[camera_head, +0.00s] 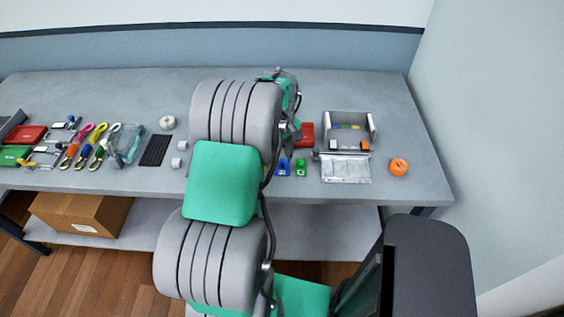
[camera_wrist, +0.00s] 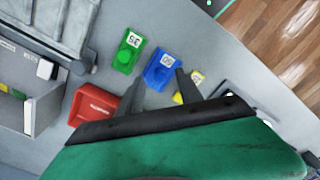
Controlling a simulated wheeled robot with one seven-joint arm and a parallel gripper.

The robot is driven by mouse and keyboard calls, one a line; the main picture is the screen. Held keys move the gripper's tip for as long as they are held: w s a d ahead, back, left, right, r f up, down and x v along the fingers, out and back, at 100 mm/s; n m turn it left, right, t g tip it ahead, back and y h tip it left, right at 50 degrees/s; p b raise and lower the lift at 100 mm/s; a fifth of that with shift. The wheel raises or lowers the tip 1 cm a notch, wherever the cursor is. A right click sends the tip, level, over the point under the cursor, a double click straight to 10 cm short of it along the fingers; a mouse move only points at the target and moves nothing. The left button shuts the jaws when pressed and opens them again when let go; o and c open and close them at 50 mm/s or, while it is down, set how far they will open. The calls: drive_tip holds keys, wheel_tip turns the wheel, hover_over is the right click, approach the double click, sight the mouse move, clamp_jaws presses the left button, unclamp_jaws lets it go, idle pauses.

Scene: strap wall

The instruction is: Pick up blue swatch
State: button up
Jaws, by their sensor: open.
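The blue swatch (camera_wrist: 162,68) is a small flat blue piece with a white label marked with a number. It lies on the grey table between a green swatch (camera_wrist: 129,50) and a yellow swatch (camera_wrist: 190,88). My gripper (camera_wrist: 160,78) is open and empty, its two dark fingers pointing toward the blue swatch in the wrist view. The near part of the blue swatch lies between the fingertips in that picture; I cannot tell the height gap. In the head view the blue swatch (camera_head: 283,168) shows just right of my arm, which hides most of my gripper.
A red box (camera_wrist: 92,104) lies close to the left finger in the wrist view. Carabiners and straps lie left.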

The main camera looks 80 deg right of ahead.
wheel_tip(320, 180, down, 2)
drive_tip(key=shift+f, duration=0.1)
drive_tip(key=shift+c, duration=0.5)
clamp_jaws()
